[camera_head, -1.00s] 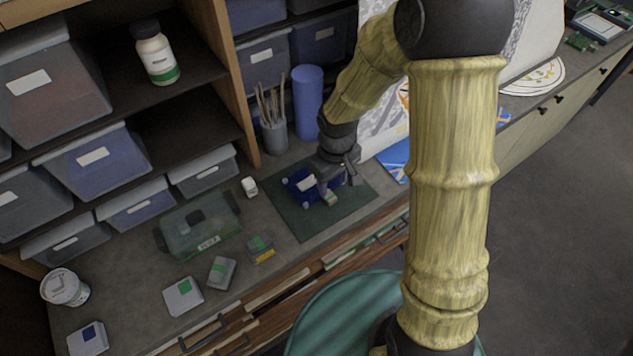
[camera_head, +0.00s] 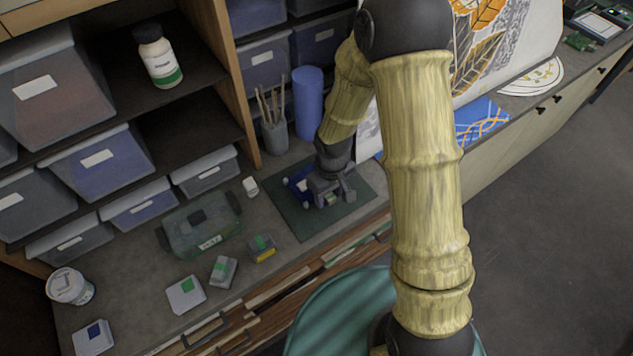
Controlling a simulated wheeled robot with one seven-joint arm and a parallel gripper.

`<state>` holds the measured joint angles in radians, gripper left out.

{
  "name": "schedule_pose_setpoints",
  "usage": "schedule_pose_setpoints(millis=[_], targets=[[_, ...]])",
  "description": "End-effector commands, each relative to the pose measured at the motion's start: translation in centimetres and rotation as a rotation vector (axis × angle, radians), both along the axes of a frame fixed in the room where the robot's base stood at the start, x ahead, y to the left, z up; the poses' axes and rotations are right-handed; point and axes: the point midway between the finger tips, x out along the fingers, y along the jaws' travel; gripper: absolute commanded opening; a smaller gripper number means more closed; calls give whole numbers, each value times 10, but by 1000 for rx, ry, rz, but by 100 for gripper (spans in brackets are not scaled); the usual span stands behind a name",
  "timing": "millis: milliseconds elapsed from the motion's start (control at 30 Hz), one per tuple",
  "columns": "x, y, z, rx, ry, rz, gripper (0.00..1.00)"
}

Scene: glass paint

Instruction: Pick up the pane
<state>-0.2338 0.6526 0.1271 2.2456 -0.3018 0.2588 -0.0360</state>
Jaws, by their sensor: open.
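A dark green mat (camera_head: 288,218) lies on the worktop. On it sits a blue piece (camera_head: 296,188) with pale corner bits, which may be the pane or a holder for it; I cannot tell which. My gripper (camera_head: 335,203) points down over the right part of this piece and hides much of it. The jaws are open. A small pale and green patch shows between or under the fingers, too small to make out. I cannot tell whether the fingers touch anything.
A green transparent box (camera_head: 205,240), a small yellow-and-grey box (camera_head: 262,250) and several small cartons stand left of the mat. A brush cup (camera_head: 274,136) and a blue cylinder (camera_head: 308,103) stand behind it. A teal round seat (camera_head: 335,320) is in front.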

Motion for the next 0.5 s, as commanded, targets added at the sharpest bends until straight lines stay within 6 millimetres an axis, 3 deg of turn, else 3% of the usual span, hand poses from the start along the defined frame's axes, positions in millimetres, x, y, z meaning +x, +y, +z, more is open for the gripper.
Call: schedule_pose_setpoints(millis=[67, 300, 500], targets=[[0, 0, 0, 0, 0, 0, 47], [0, 0, 0, 0, 0, 0, 0], [0, 0, 0, 1, -1, 0, 0]])
